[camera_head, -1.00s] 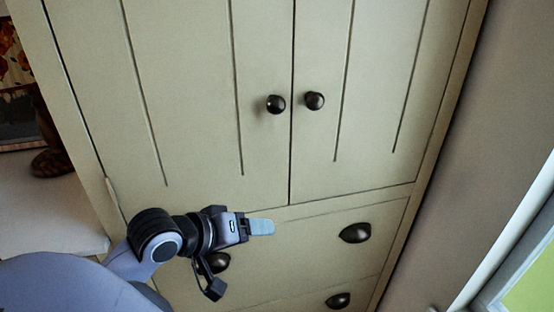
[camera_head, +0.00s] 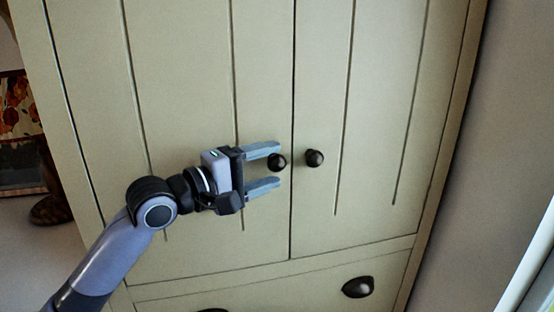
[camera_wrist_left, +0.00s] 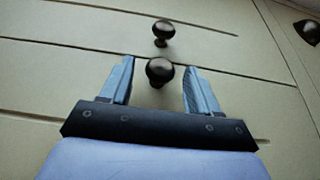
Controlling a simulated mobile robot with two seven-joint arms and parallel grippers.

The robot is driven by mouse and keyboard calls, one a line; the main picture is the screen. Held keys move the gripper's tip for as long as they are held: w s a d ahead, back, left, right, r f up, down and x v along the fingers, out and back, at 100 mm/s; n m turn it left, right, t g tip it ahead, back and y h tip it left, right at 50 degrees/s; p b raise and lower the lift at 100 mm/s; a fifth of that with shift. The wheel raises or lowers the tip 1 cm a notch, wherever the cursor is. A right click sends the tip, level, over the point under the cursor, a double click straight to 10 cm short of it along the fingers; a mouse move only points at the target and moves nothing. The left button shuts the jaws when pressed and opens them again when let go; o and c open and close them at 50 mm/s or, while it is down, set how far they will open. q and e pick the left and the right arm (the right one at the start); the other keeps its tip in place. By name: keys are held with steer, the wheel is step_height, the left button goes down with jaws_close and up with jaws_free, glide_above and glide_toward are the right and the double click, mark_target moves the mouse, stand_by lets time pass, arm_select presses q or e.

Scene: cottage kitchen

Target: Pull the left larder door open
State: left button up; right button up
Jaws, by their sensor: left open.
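The left larder door (camera_head: 185,95) is cream with vertical grooves and is shut against the right door (camera_head: 380,100). Its dark round knob (camera_head: 277,162) sits near the middle seam. The right door's knob (camera_head: 314,158) is just across the seam. My left gripper (camera_head: 263,167) is open in front of the left door, with one finger above the knob and one below. In the left wrist view the left door's knob (camera_wrist_left: 159,71) shows between the open fingertips, and the right knob (camera_wrist_left: 163,31) lies beyond it. I cannot tell how deep the fingers reach around the knob. My right gripper is not in view.
Below the doors is a drawer with a dark cup handle (camera_head: 358,287). A pale wall (camera_head: 480,170) stands close on the right. At the left are a pale surface (camera_head: 40,255) and a dark brown object (camera_head: 52,205).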

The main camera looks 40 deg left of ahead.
arm_select(q)
steer(key=shift+x, duration=1.35)
jaws_close()
steer(key=shift+s, duration=0.1)
